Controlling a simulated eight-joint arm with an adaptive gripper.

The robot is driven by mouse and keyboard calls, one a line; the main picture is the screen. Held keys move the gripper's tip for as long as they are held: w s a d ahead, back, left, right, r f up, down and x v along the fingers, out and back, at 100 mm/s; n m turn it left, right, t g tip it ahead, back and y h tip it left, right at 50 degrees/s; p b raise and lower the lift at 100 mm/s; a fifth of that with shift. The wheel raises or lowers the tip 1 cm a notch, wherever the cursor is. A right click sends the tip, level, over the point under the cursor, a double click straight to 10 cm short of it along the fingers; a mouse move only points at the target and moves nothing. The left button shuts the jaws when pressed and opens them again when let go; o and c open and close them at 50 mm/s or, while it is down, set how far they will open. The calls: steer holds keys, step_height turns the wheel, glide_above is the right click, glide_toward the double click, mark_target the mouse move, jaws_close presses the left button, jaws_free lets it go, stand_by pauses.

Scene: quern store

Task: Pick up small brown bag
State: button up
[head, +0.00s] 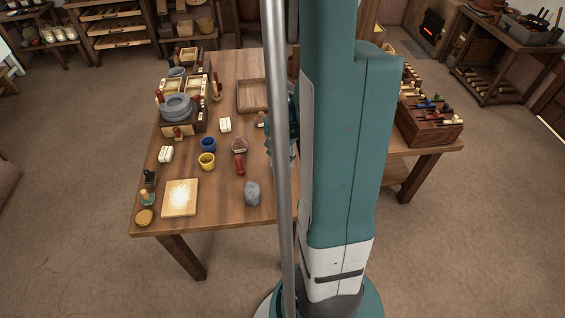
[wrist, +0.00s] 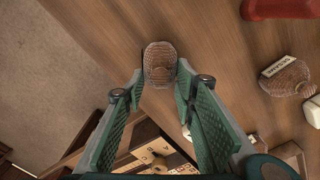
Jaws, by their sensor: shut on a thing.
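A small brown bag (wrist: 160,60) with a coarse, woven-looking surface shows at the upper middle of the wrist view. My gripper (wrist: 161,78) has its two green fingers on either side of the bag, shut on it at their tips. The wooden table top lies behind the bag, and I cannot tell whether the bag touches it. A second brown bag (wrist: 286,76) with a pale label lies on the table to the right, apart from my gripper. In the head view my arm hides the gripper and the held bag.
A red thing (wrist: 278,8) is at the wrist view's top right. In the head view the table (head: 225,205) holds blue (head: 208,144) and yellow (head: 207,160) cups, a grey stone (head: 252,193), a pale board (head: 180,198) and a wooden tray (head: 240,108). A tool rack (head: 430,126) stands right.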

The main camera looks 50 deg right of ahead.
step_height(320, 180, up, 10)
steer(key=p, duration=0.3)
stand_by(0.6)
steer(key=shift+w, duration=0.1)
stand_by(0.5)
steer(key=w+d+m+p, duration=0.1)
steer(key=w+d+m, duration=0.2)
steer(key=w+d, duration=0.6)
steer(key=w+d+m+p, duration=0.1)
steer(key=w+d+m, duration=0.3)
steer(key=w+d, duration=0.5)
steer(key=w+d+r+m+p, duration=0.1)
steer(key=w+d+m+p, duration=0.1)
steer(key=w+d, duration=0.8)
steer(key=shift+w+m, duration=0.7)
steer(key=shift+w, duration=3.65)
steer(key=shift+f+b, duration=0.5)
steer(key=shift+f, duration=2.6)
steer(key=shift+f, duration=0.1)
